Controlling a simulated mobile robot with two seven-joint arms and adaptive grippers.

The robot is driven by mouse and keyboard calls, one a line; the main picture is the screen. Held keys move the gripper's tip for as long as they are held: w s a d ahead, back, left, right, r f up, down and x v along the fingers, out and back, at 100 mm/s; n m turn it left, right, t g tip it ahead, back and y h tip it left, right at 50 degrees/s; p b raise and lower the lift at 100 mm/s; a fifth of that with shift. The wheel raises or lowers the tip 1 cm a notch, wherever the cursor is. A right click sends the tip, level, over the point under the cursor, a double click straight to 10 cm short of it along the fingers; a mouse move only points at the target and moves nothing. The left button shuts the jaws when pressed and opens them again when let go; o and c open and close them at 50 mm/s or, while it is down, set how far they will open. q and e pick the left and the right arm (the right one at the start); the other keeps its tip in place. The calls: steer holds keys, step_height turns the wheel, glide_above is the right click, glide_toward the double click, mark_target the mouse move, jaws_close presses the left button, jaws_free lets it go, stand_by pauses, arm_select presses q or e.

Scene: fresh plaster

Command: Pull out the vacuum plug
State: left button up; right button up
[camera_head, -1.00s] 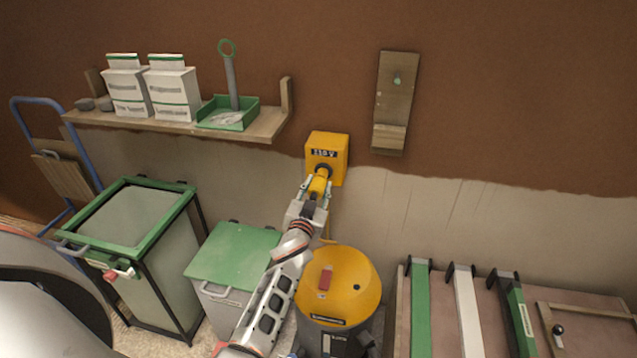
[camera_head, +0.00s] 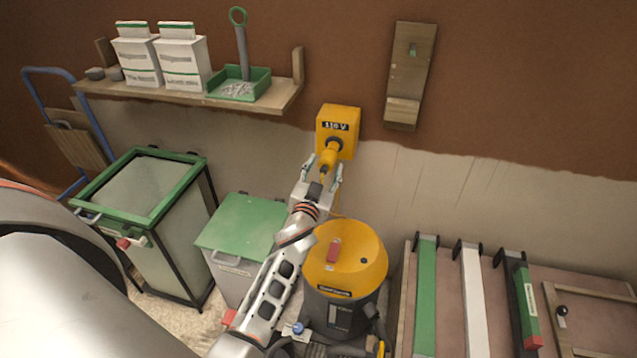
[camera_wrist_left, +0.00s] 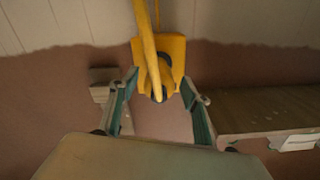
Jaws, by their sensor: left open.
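The yellow vacuum plug (camera_head: 328,159) points down and left from the round dark socket of a yellow box (camera_head: 340,118) marked 110 V on the wall. It appears to sit in the socket. My left gripper (camera_head: 323,169) is open, its two fingers on either side of the plug's lower end, with no clear grip on it. In the left wrist view the yellow plug and cable (camera_wrist_left: 147,50) run across the box (camera_wrist_left: 172,50), between and beyond the open fingers (camera_wrist_left: 160,100). Contact cannot be told. The yellow and black vacuum (camera_head: 375,262) stands below. My right gripper is not in view.
A wooden shelf (camera_head: 285,97) with white boxes and a green tray is left of the socket box. A wooden board (camera_head: 410,75) hangs to its right. Green-lidded bins (camera_head: 240,222) stand lower left. A rack with green and white bars (camera_head: 425,290) is lower right.

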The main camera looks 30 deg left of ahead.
arm_select(q)
steer(key=v, duration=0.8)
steer(key=shift+s, duration=0.3)
steer(key=shift+d, duration=0.1)
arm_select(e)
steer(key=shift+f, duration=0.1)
arm_select(q)
steer(key=s+d+f+m+g+h, duration=0.1)
steer(key=s+d+f, duration=0.3)
steer(key=s, duration=0.5)
steer(key=s+d+f+m+g+h+p, duration=0.1)
steer(key=s+d+f+m+g+h, duration=0.1)
steer(key=s+f, duration=0.7)
steer(key=s+d+f+m+g+h+p, duration=0.1)
steer(key=s+d+f+g+h, duration=0.2)
steer(key=s+d+f, duration=0.3)
steer(key=s+f+h, duration=0.1)
steer(key=s, duration=0.2)
steer(key=shift+d+f+g, duration=0.15)
steer(key=shift+d+g, duration=0.25)
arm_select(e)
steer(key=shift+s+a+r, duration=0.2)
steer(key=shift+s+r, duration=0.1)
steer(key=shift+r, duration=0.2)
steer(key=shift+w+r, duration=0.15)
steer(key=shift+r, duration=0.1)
arm_select(q)
steer(key=shift+w, duration=0.1)
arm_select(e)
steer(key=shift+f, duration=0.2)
